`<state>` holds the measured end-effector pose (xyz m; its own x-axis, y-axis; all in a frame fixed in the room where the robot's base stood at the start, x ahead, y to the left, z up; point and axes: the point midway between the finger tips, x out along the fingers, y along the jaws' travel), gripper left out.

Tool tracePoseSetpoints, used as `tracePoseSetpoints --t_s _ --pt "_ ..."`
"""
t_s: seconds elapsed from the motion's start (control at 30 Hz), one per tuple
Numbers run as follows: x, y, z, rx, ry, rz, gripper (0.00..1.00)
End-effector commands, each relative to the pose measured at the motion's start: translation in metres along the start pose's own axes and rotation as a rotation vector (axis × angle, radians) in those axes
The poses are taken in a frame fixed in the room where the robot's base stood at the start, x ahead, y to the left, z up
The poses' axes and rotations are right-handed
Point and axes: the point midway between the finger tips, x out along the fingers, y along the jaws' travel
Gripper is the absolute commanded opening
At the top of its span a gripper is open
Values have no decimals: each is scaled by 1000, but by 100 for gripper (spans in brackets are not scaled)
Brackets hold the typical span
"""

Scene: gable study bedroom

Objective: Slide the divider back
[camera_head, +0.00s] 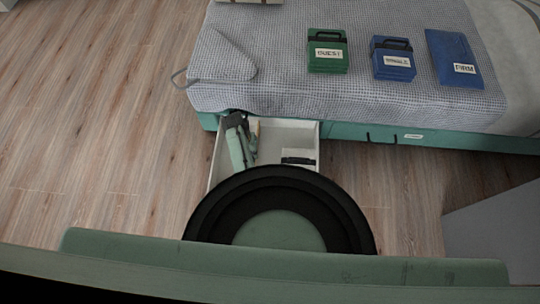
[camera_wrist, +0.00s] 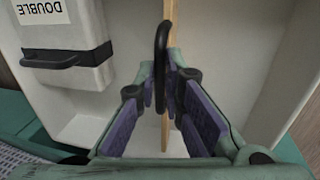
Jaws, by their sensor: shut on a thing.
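The divider is a thin light-wood board. In the wrist view the divider (camera_wrist: 166,132) stands upright across the white drawer and has a black loop handle (camera_wrist: 161,38). My gripper (camera_wrist: 172,85) has its purple-padded fingers closed around this handle. In the head view my gripper (camera_head: 249,155) reaches down into the left part of the open drawer (camera_head: 213,165), and only a sliver of the divider (camera_head: 256,127) shows beside it. A white box (camera_wrist: 70,85) labelled DOUBLE, with a black handle, lies in the drawer to one side of the divider.
The drawer is pulled out from the green bed base (camera_head: 350,131). On the bed lie a green pack (camera_head: 327,58), a blue pack (camera_head: 393,68) and another blue pack labelled FIRM (camera_head: 452,55). A grey pillow-like thing (camera_head: 225,58) lies at left. The wooden floor at left is clear.

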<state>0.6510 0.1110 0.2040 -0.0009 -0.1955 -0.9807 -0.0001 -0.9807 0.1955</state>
Motion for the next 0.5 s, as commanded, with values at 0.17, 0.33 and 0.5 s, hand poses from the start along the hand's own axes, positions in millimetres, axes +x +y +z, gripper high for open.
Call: tracePoseSetpoints --t_s 0.17,0.33,0.5 --pt "-8 -57 -1 -6 3 -1 0" --pt "-16 -97 -1 -5 4 -2 0" --pt "-22 -123 -1 -2 3 -2 0"
